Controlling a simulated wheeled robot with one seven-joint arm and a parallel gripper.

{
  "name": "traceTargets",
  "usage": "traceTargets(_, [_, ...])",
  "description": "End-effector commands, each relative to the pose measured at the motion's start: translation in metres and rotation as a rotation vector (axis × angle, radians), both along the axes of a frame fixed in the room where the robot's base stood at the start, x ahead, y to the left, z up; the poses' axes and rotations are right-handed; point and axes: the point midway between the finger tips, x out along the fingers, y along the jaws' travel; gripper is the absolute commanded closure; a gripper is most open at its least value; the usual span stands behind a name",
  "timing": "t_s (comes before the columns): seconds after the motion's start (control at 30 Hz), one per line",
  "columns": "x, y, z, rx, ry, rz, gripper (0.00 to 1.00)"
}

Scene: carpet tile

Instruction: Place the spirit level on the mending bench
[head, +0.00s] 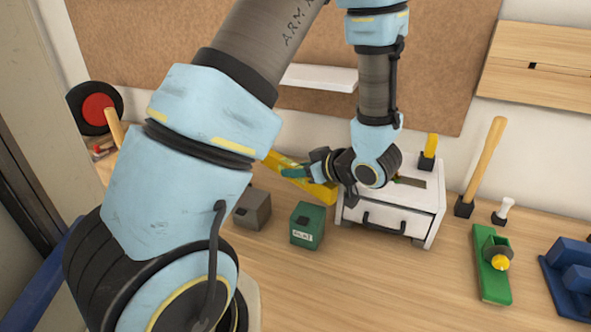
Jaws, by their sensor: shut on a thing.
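The spirit level (321,191) is a long yellow bar in the head view, left of the white drawer unit. My gripper (298,171) is shut on it, and its fingers cover the bar's middle. The bar slants down to the right. It appears to be above the bench top, behind the grey and green boxes, but its exact height is hard to tell. The mending bench (385,285) is the light wooden surface, with its front middle bare. My arm hides much of the bench's left side.
A white drawer unit (395,219) stands under my wrist. A green box (307,227) and a grey box (253,209) stand left of it. A wooden-handled tool (485,165), green plane (491,268) and blue vise-like tool (572,278) occupy the right. A white shelf (320,78) is behind.

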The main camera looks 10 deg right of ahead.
Motion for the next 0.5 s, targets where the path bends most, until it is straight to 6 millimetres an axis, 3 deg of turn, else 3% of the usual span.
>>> traceTargets(0.5, [0.0, 0.0, -0.012, 0.001, 0.0, 0.001, 1.0])
